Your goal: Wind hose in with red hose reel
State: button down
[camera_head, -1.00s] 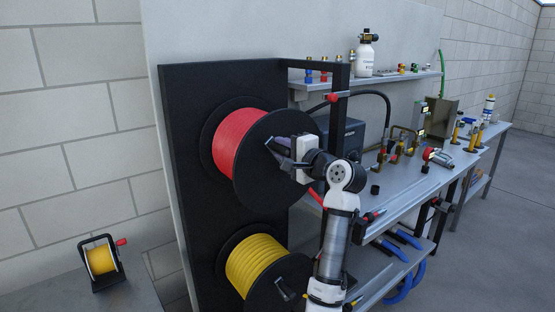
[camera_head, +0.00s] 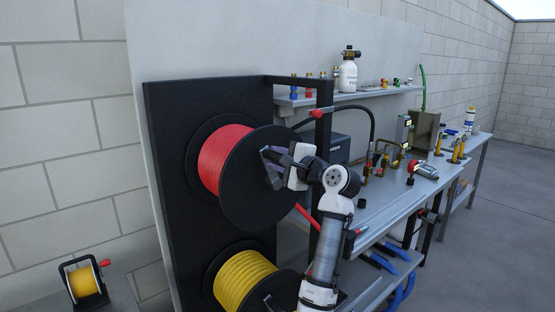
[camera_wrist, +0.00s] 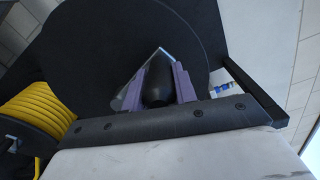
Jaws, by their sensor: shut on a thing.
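The red hose reel (camera_head: 222,160) is mounted on a black upright panel, with red hose wound between its dark discs. A length of red hose (camera_head: 307,217) runs out to the right, below my gripper. My gripper (camera_head: 270,160) is at the front disc of the red reel. In the wrist view its purple-padded fingers are shut on the black crank handle (camera_wrist: 157,84), with the dark disc (camera_wrist: 110,40) behind. The handle is mostly hidden by my gripper in the head view.
A yellow hose reel (camera_head: 240,278) sits below the red one and also shows in the wrist view (camera_wrist: 38,112). A small yellow reel (camera_head: 83,282) stands at lower left. A workbench (camera_head: 385,205) with fittings and a shelf (camera_head: 350,95) lie to the right.

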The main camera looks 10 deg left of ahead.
jog(key=c, duration=1.1)
grip_release()
jog(key=shift+d, duration=0.1)
jog(key=b+v, duration=0.5)
jog(key=v, duration=0.8)
jog(key=shift+s+d+r, duration=0.15)
jog(key=shift+s+d, duration=0.1)
jog(key=shift+d, duration=0.1)
